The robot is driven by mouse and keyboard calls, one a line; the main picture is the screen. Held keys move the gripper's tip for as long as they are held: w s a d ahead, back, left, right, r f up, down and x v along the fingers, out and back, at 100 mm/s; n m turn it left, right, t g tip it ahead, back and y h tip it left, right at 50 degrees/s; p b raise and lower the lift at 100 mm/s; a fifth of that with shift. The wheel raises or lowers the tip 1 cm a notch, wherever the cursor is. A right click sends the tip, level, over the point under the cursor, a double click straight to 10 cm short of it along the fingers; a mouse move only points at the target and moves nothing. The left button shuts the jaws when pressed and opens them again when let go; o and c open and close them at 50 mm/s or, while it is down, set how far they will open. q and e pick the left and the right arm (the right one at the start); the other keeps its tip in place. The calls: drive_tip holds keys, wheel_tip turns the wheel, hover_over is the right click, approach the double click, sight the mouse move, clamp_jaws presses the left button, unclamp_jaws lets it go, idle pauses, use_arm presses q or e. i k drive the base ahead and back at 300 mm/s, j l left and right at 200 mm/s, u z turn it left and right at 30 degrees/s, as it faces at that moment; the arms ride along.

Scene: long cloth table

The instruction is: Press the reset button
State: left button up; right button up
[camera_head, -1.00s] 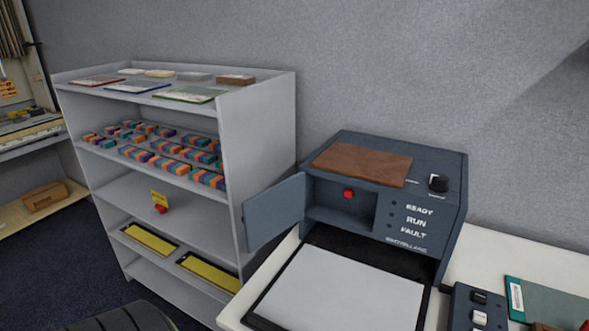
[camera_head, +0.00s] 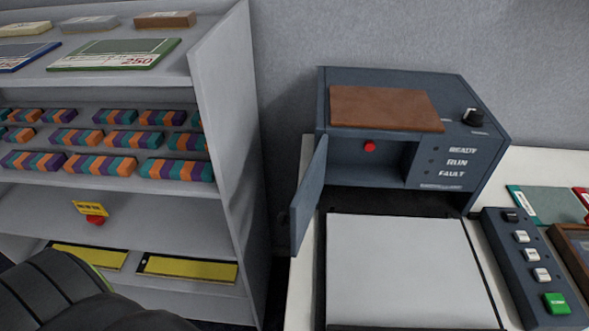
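A red button (camera_head: 369,146) sits in the open recess of a dark blue-grey machine (camera_head: 480,150) labelled READY, RUN and FAULT. The machine's small door (camera_head: 309,195) hangs open on the left of the recess. A second red button (camera_head: 95,219) is on a lower shelf, just under a small yellow sign (camera_head: 90,208) whose text is too small to read. No label names either button as reset. Neither of my grippers is in view.
A grey shelf unit (camera_head: 228,130) with several striped blocks stands left of the machine. A white flat bed (camera_head: 405,265) lies in front of the machine. A switch panel (camera_head: 505,245) with a green button (camera_head: 556,303) is at right. A brown slab (camera_head: 385,108) lies on top of the machine.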

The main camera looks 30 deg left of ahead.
sight(369, 145)
drive_tip(key=j+z, duration=0.1)
drive_tip(key=j, duration=0.55)
drive_tip(key=k+j, duration=0.15)
drive_tip(key=j, duration=0.45)
drive_tip(key=z, duration=0.05)
